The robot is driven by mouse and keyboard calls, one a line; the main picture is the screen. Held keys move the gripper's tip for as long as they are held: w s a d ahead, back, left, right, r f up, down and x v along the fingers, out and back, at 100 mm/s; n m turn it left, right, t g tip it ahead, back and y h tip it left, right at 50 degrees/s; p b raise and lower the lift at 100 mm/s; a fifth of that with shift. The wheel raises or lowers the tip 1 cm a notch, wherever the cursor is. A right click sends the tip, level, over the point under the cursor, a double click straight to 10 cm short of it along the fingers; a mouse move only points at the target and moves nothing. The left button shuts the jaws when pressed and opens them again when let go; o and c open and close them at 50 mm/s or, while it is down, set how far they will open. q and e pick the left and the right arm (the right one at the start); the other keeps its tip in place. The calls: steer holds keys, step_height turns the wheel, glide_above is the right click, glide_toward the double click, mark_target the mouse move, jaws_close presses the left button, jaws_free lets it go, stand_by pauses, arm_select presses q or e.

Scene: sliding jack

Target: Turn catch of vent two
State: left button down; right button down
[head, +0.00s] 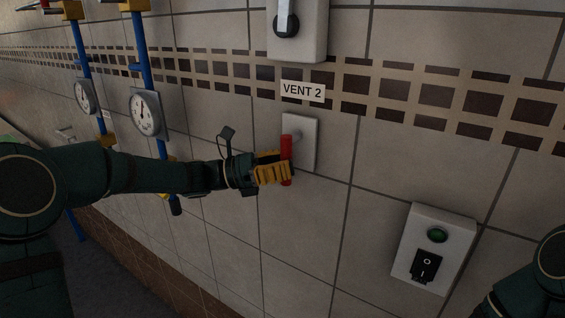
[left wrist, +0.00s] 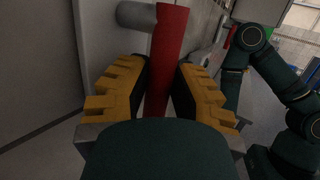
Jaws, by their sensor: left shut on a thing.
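The catch of vent two is a red bar handle (head: 286,147) on a pale wall plate (head: 307,155), under the "VENT 2" label (head: 303,92). The handle hangs upright, close to vertical. My left gripper (head: 287,172), with yellow fingers, is shut on the lower part of the handle. In the left wrist view the red handle (left wrist: 169,50) runs between the two yellow fingers (left wrist: 162,95), with a grey stem (left wrist: 136,15) joining it near the top. My right gripper is out of view; only part of my right arm shows at the lower right.
A white box with a green button and black rocker switch (head: 427,264) is on the wall at the lower right. A switch box (head: 310,28) is above the label. Blue pipes with round gauges (head: 146,113) stand at the left. The wall around the plate is clear.

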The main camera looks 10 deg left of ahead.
arm_select(q)
steer(key=shift+d, duration=0.1)
stand_by(0.3)
steer(key=c, duration=0.8)
jaws_free()
